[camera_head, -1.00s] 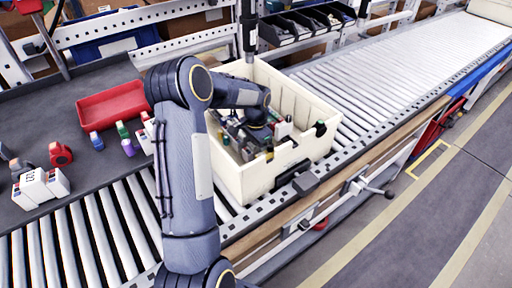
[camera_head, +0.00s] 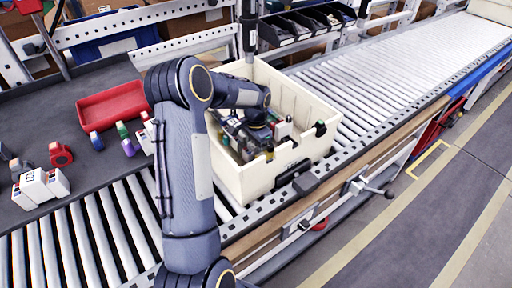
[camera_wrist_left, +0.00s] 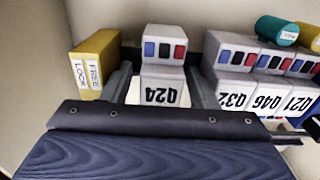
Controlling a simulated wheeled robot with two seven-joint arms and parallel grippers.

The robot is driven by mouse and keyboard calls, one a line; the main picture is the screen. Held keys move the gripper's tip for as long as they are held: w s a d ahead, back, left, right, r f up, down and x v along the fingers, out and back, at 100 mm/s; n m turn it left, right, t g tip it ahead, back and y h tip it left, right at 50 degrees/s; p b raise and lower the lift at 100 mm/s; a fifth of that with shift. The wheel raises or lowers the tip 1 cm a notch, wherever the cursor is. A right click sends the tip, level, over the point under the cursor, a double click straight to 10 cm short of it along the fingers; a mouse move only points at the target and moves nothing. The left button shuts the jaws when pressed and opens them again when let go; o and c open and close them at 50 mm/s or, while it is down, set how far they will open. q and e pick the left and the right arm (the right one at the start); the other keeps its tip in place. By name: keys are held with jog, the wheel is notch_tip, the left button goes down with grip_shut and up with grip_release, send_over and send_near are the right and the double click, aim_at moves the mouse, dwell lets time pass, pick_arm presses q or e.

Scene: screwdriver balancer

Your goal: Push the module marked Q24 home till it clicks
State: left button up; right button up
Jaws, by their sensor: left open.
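The module marked Q24 (camera_wrist_left: 160,90) is white, with blue and red blocks on its upper face, and its label reads upside down in the left wrist view. My left gripper (camera_wrist_left: 160,76) is open, with one finger on each side of this module. In the head view my left gripper (camera_head: 243,131) reaches down into the cream crate (camera_head: 262,178), and its fingers are hard to make out. Whether the module is fully seated cannot be told. My right gripper is not in view.
Modules Q32 (camera_wrist_left: 232,91), Q46 (camera_wrist_left: 268,94) and Q21 (camera_wrist_left: 298,98) stand right of Q24. A yellow LOCK/FREE block (camera_wrist_left: 95,63) stands left, and a teal cylinder (camera_wrist_left: 276,31) behind. A red tray (camera_head: 110,104) and loose parts lie left of the crate.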

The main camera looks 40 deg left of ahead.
pick_arm(q)
notch_tip(320, 180, up, 8)
jog(key=shift+f, duration=0.1)
dwell(0.4)
notch_tip(320, 180, up, 12)
jog(key=p, duration=0.9)
jog(key=shift+p, duration=0.4)
